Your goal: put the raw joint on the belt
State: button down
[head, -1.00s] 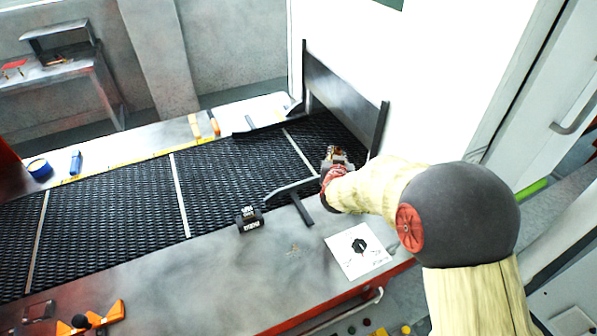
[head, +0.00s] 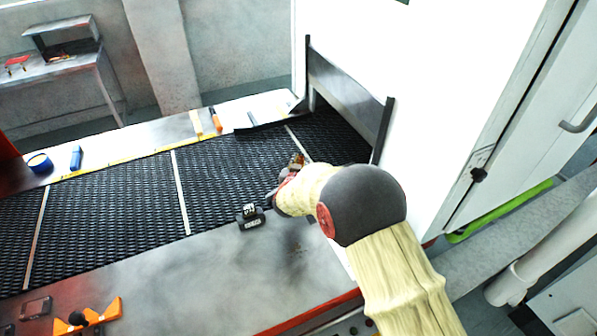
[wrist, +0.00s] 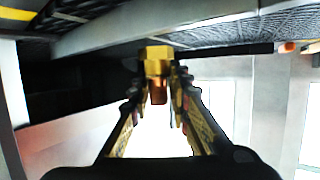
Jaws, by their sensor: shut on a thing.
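The raw joint, a brass hexagonal piece with a copper-coloured part (wrist: 157,68), is between my gripper's fingers in the wrist view. My gripper (wrist: 158,88) is shut on it. In the head view a small brass-coloured bit of the joint (head: 298,160) shows at the tip of my gripper (head: 288,172), over the near right part of the belt. The belt (head: 110,205) is black mesh with pale cross strips. My arm hides part of its near edge. I cannot tell the height of the joint above the mesh.
A dark-framed opening (head: 347,95) in a white housing stands at the belt's right end. A small black block with a display (head: 251,217) sits at the near edge. Blue tape (head: 39,164) and tools lie along the far ledge. Orange parts (head: 97,314) lie at the near left.

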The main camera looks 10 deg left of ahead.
jog(key=shift+a+f, duration=0.3)
jog(key=shift+f, duration=0.1)
jog(key=shift+a+f+b, duration=0.1)
jog(key=shift+f+b, duration=0.25)
jog(key=shift+f, duration=1.2)
jog(key=shift+f, duration=0.1)
jog(key=c, duration=1.8)
grip_release()
jog(key=shift+o, duration=0.7)
jog(key=p+v, duration=0.2)
jog(key=v, duration=1)
